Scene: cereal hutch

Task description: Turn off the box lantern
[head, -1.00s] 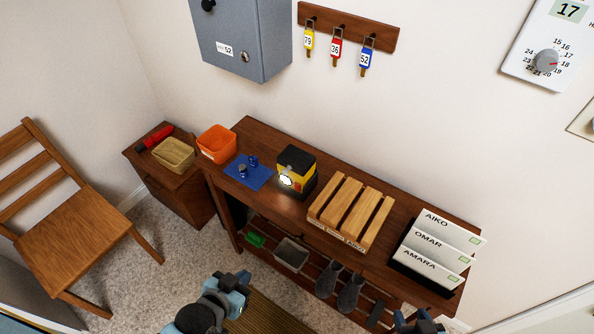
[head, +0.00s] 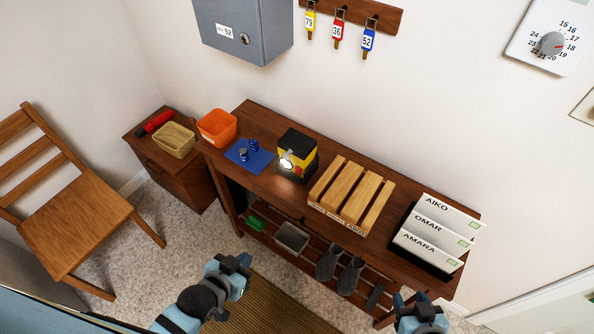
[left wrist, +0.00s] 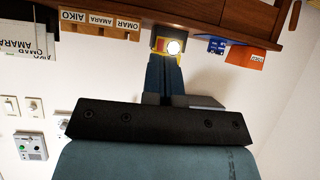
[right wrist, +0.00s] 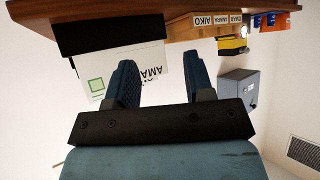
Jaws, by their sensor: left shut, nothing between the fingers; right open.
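The box lantern (head: 297,156) is a yellow and black box with a glowing white lamp on its front. It stands on the wooden hutch top (head: 330,155), between a blue mat and a slatted wooden rack. In the left wrist view the lit lantern (left wrist: 160,45) shows just beyond the fingertips. My left gripper (head: 243,262) is shut and empty, in front of the hutch and apart from the lantern. My right gripper (head: 412,298) is open and empty near the hutch's right front. In the right wrist view the lantern (right wrist: 232,46) is partly visible in the distance.
The blue mat (head: 258,165) holds small blue items beside an orange bin (head: 217,127). The slatted rack (head: 350,195) and white name-labelled files (head: 433,228) stand to the right. A grey key cabinet (head: 245,30) hangs above. A chair (head: 70,210) is at the left.

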